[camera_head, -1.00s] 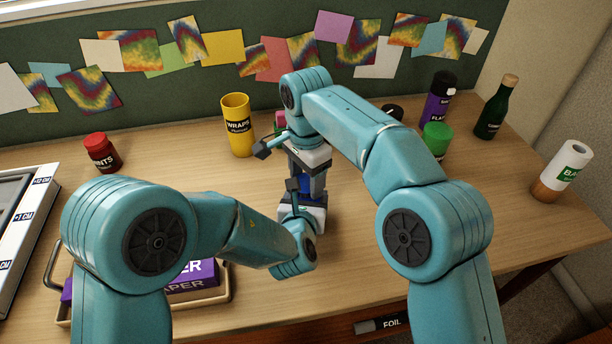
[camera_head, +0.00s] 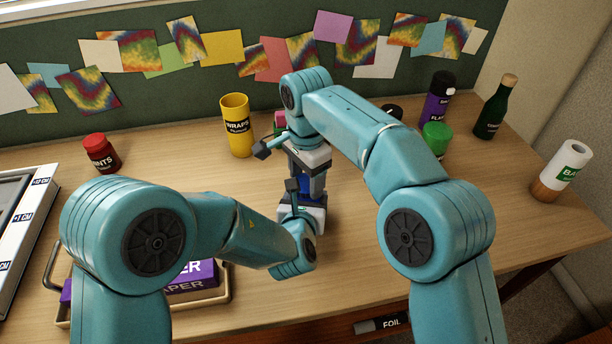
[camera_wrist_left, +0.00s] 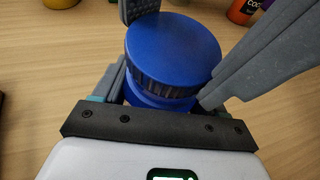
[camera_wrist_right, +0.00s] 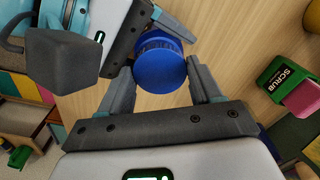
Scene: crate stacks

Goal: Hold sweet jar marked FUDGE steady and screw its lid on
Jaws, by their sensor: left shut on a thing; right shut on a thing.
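The jar (camera_wrist_left: 150,96) is blue with a broad blue lid (camera_wrist_left: 172,48) that has a ribbed dark edge; its FUDGE marking is not visible. My left gripper (camera_wrist_left: 160,98) is shut on the jar's body, low over the table. My right gripper (camera_wrist_right: 163,82) is shut on the lid (camera_wrist_right: 160,68) from above, its fingers at either side. The lid is on top of the jar; I cannot tell how tightly it sits. In the head view my right gripper (camera_head: 312,184) hangs above my left gripper (camera_head: 300,206), and they hide most of the jar.
A yellow WRAPS cup (camera_head: 237,125) stands behind, left of the grippers. A red-lidded jar (camera_head: 101,153) stands at the left. A purple bottle (camera_head: 438,99), a green-lidded jar (camera_head: 435,139) and a green bottle (camera_head: 496,108) stand at the right. A tray (camera_head: 222,292) holds purple boxes in front.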

